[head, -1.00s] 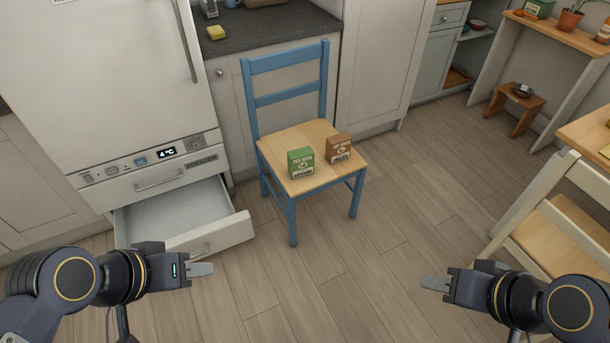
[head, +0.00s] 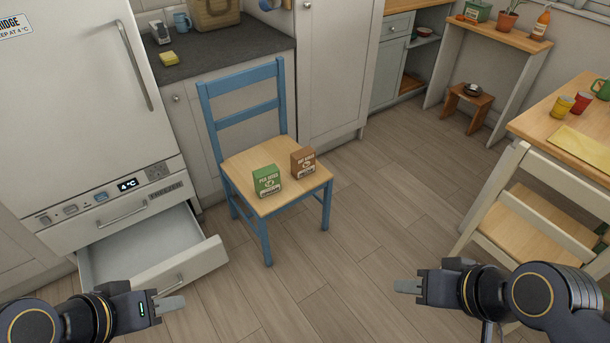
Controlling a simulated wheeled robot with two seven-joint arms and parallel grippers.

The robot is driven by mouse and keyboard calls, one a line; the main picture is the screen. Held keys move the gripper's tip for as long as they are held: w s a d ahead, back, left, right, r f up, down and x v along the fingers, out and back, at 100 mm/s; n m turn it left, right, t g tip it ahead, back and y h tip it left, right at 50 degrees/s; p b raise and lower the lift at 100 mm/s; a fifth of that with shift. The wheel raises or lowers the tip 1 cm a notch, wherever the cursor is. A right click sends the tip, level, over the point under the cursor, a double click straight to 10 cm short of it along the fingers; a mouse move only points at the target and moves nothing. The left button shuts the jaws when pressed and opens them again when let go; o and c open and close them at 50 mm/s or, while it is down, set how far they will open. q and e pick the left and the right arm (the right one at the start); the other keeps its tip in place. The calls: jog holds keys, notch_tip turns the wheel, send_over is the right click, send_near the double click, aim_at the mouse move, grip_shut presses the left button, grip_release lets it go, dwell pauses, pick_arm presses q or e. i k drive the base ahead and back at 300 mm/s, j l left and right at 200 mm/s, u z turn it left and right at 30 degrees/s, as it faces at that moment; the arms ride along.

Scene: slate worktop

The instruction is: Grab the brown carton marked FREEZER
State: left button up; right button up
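The brown carton (head: 303,163) stands upright on the wooden seat of a blue chair (head: 238,184). Its printing is too small to read surely, so I cannot confirm the FREEZER mark. A green carton (head: 267,181) stands just left of it on the same seat, with a small gap between. My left gripper (head: 171,304) is at the lower left, in front of the open drawer and well short of the chair. My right gripper (head: 408,286) is over the floor, lower right of the chair. Both are apart from the cartons; their finger gaps are hidden from this angle.
A fridge (head: 75,100) stands at left with its freezer drawer (head: 152,260) pulled open, next to the chair. A dark counter (head: 220,50) is behind the chair. A wooden table (head: 545,125) and cream chair (head: 500,200) stand at right. The floor (head: 370,210) between is clear.

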aim_at(302, 161)
jog(key=u, duration=0.65)
jog(key=i+l+u, duration=0.15)
jog(key=u, duration=0.15)
jog(key=i+l+u, duration=0.25)
jog(key=l, duration=0.15)
jog(key=l+u, duration=0.55)
jog(key=i+l+u, duration=0.1)
jog(key=l, duration=0.65)
jog(key=i+l+u, duration=0.1)
jog(key=l, duration=0.7)
jog(key=i+l+u, duration=0.1)
jog(key=l, duration=0.7)
